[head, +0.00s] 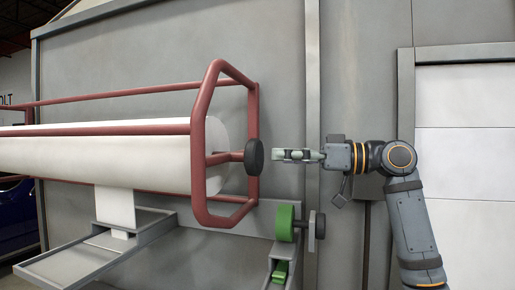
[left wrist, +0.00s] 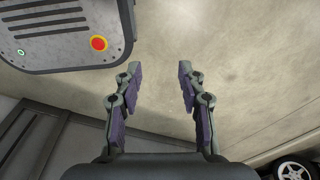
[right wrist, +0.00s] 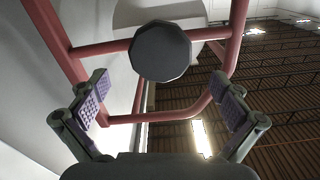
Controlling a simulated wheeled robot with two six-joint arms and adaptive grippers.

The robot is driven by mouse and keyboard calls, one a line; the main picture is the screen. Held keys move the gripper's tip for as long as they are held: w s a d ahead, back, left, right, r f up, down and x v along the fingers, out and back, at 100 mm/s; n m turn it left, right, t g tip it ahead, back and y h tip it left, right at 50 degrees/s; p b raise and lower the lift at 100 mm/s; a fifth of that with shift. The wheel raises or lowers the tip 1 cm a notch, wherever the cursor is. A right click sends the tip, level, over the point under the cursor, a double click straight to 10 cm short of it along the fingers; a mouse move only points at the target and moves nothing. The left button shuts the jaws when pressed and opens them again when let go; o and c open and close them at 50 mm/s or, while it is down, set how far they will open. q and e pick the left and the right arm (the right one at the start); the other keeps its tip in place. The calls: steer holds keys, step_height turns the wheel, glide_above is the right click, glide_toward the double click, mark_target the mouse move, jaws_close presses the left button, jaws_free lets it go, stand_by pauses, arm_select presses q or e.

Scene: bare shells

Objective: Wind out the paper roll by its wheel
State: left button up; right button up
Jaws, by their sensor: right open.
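The white paper roll (head: 90,162) lies level inside a long red tube frame. At its right end is the red many-sided wheel (head: 200,150), with a dark round knob (head: 253,157) sticking out of it. A white strip of paper (head: 115,207) hangs from the roll to a grey tray. My right gripper (head: 278,154) is open and empty just right of the knob, apart from it. In the right wrist view the knob (right wrist: 160,52) shows ahead, beyond and between the spread fingers. My left gripper (left wrist: 159,72) is open and empty over bare floor, outside the head view.
A grey tray (head: 60,268) slopes at lower left. A green roller (head: 284,223) with a dark knob (head: 320,225) stands below my right gripper. Grey wall panels are behind. A grey panel with a red button (left wrist: 99,44) shows in the left wrist view.

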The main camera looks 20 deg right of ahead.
mark_target(260, 156)
steer(key=p+x, duration=0.1)
steer(key=x, duration=0.4)
steer(key=shift+w+a+r+p, duration=0.15)
steer(key=shift+a+p, duration=0.1)
steer(key=shift+p, duration=0.15)
steer(key=shift+a, duration=0.1)
steer(key=shift+w, duration=0.1)
steer(key=c, duration=1.7)
arm_select(q)
steer(key=r, duration=0.1)
steer(key=w+a+r, duration=0.1)
steer(key=shift+w+a+r, duration=0.1)
steer(key=shift+a+r, duration=0.1)
steer(key=shift+r, duration=0.15)
